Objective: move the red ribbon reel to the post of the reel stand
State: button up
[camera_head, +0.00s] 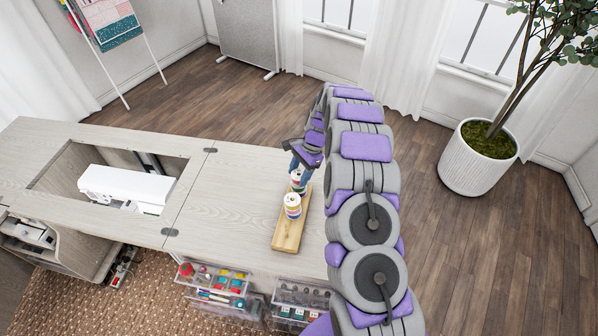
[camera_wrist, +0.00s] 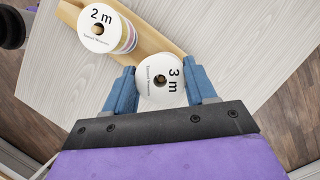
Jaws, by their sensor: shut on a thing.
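My gripper (camera_wrist: 159,80) is shut on a white-flanged reel (camera_wrist: 150,96) marked "3 m", with one blue finger on each side. The reel's face and centre hole point at the wrist camera; its ribbon colour is hidden there. In the head view my gripper (camera_head: 301,166) and the held reel (camera_head: 296,180) are over the far part of the wooden reel stand (camera_head: 288,240). The stand also shows in the wrist view (camera_wrist: 152,40). I cannot tell whether the held reel touches the stand or surrounds a post. Reels marked "2 m" (camera_wrist: 97,28) are stacked on the stand beside it.
The stand lies on the pale cabinet top (camera_head: 235,185). A white sewing machine (camera_head: 125,187) sits in the opening to the left. Clear drawers (camera_head: 215,285) with coloured supplies are below the front edge. Bare tabletop lies left of the stand; a potted plant (camera_head: 478,160) stands far right.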

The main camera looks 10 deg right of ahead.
jog(key=shift+f, duration=0.2)
jog(key=o, duration=1.2)
jog(key=p+v, duration=0.3)
jog(key=v, duration=1.4)
jog(key=shift+d+r, duration=0.1)
jog(key=shift+r, duration=0.05)
